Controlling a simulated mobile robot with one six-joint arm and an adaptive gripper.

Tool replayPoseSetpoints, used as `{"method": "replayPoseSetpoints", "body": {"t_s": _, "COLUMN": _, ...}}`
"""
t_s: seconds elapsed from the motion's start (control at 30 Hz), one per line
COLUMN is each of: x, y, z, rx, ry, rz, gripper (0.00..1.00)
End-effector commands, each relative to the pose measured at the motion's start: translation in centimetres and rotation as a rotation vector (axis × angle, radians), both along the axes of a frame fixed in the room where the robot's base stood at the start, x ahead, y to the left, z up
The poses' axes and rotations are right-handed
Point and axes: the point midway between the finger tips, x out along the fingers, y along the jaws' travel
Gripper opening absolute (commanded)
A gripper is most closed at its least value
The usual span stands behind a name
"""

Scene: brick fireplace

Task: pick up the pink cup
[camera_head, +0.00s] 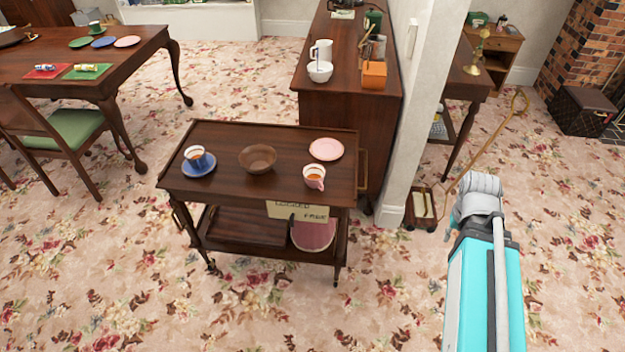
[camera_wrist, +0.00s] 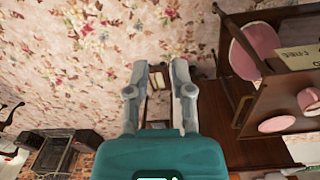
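My gripper (camera_wrist: 160,66) is open and empty in the wrist view, over the floor beside the trolley. In the head view my arm is to the right of the trolley, well apart from the cup; the fingers cannot be made out there.
A small stand (camera_head: 421,207) is on the floor between trolley and arm. The front carpet is clear.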

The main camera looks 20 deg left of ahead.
Motion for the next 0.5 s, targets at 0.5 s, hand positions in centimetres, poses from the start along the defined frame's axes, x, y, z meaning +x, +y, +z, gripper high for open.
{"method": "replayPoseSetpoints", "body": {"t_s": 0.5, "x": 5.5, "y": 7.5, "z": -5.3, "rx": -0.299, "ry": 0.010, "rz": 0.638, "gripper": 0.30}}
